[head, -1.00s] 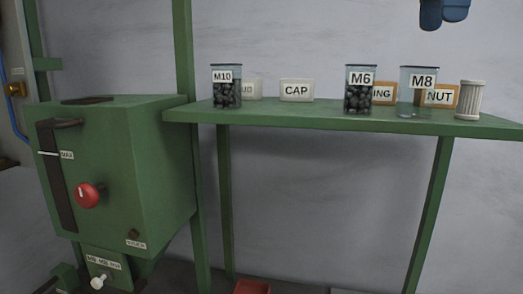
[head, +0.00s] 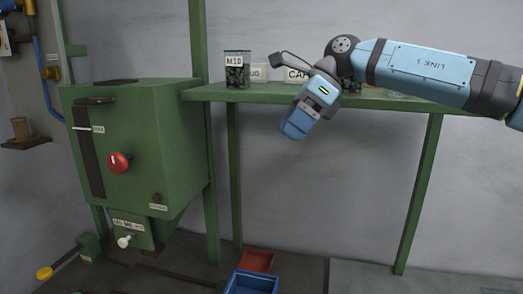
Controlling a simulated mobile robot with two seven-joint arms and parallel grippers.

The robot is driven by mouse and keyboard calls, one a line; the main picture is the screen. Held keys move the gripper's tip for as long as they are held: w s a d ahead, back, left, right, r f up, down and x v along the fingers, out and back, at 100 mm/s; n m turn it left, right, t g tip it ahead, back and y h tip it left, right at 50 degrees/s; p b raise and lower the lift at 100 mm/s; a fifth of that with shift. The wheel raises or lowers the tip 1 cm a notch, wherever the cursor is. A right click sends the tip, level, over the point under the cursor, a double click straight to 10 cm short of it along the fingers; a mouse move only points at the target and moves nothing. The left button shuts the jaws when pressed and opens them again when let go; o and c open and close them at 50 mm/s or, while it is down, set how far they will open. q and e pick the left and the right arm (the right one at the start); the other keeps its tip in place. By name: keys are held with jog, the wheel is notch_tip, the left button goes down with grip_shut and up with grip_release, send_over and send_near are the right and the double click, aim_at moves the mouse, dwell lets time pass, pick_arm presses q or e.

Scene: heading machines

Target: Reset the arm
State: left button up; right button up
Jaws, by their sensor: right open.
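My right arm (head: 425,72) reaches in from the right, across the front of the green shelf. My right gripper (head: 291,133) hangs at its end, tilted down and left, just in front of and below the shelf edge. No object shows in it; it is open. The arm hides most of the shelf's right half and part of the CAP sign. My left gripper is not in view.
A green machine box (head: 135,150) with a red knob (head: 119,162) stands at the left. The green shelf (head: 225,95) bears an M10 jar (head: 237,72) and a CAP sign (head: 297,75). Red (head: 257,260) and blue (head: 250,284) bins sit low.

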jog(key=s+a+f+m+t+y, duration=0.1)
jog(key=s+a+f+m+y, duration=0.35)
jog(key=a+y, duration=0.3)
jog(key=s+a+f+m+y, duration=0.4)
jog(key=a+m+y, duration=0.2)
jog(key=a+y, duration=0.15)
jog(key=s+d+f+m+t+h, duration=0.1)
jog(key=d+f+m+t+h, duration=0.95)
jog(key=m, duration=0.65)
jog(key=s+d+f+m+t+h, duration=0.1)
jog(key=d+f+m+t+h, duration=0.55)
jog(key=d+f+m, duration=0.6)
jog(key=s+d+f+m+g+h, duration=0.2)
jog(key=s+d+f+m+g, duration=0.3)
jog(key=s, duration=0.4)
jog(key=s+d+f+m+g+h, duration=0.1)
jog(key=s+d+f+m+g, duration=0.2)
jog(key=s+f, duration=0.4)
jog(key=s+d+f+m+g+h, duration=0.25)
jog(key=s+d+f+g, duration=0.2)
jog(key=s, duration=0.55)
jog(key=w+a+f+t+y, duration=0.1)
jog(key=w+a+f+t, duration=0.2)
jog(key=f, duration=0.4)
jog(key=w+a+f+t+y, duration=0.2)
jog(key=w+a+f+t, duration=0.1)
jog(key=f, duration=0.5)
jog(key=shift+t, duration=0.85)
